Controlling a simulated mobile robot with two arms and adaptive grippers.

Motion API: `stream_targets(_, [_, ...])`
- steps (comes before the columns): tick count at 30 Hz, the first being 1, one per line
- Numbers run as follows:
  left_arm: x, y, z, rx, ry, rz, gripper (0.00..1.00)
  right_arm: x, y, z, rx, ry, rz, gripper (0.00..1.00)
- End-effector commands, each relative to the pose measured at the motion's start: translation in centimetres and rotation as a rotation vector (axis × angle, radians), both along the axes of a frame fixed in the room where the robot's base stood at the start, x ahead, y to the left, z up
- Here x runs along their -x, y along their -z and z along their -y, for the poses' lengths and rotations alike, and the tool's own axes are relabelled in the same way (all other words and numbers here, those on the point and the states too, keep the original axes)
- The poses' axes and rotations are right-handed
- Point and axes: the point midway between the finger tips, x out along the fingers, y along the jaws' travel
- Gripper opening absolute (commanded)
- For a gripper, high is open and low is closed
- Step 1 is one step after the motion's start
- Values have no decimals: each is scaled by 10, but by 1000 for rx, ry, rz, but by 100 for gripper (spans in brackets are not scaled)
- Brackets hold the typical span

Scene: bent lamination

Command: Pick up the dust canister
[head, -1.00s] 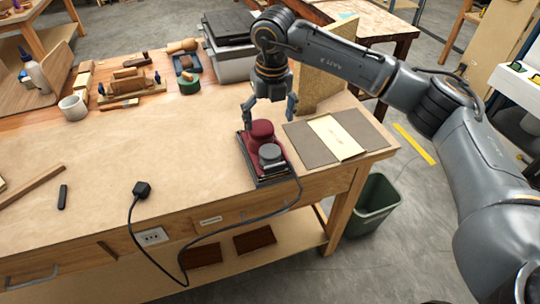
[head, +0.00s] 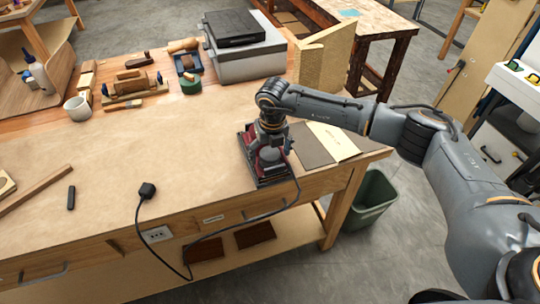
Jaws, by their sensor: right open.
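The sander (head: 270,181), dark red and black with a dark base, lies on the workbench near its front right edge. The dust canister, which looks like the round grey part on the sander's front end, is largely hidden now behind my right gripper. My right gripper (head: 274,147) points down over the sander with its fingers open around its upper part. I cannot tell whether the fingers touch the canister. My left gripper is not in view.
A black cord runs from the sander to a plug (head: 147,190) on the bench. Dark sheets with a pale strip (head: 335,141) lie to the right. A wooden form (head: 322,62) and a grey box (head: 246,56) stand behind. The bench's middle is clear.

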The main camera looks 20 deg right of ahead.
Motion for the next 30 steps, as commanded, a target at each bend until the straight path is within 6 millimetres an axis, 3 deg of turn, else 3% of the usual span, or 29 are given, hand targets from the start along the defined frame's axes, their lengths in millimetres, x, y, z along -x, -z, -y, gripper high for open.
stream_targets(4, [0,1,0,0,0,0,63,0,0,0,0,0,0,84])
stream_targets(5, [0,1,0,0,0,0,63,0,0,0,0,0,0,80])
stream_targets(12, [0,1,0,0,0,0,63,0,0,0,0,1,0,31])
stream_targets(15, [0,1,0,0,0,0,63,0,-1,0,0,1,0,16])
stream_targets(24, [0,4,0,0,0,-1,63,-1,-3,0,-1,1,1,16])
stream_targets(30, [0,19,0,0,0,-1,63,-2,-20,0,-1,2,5,16])
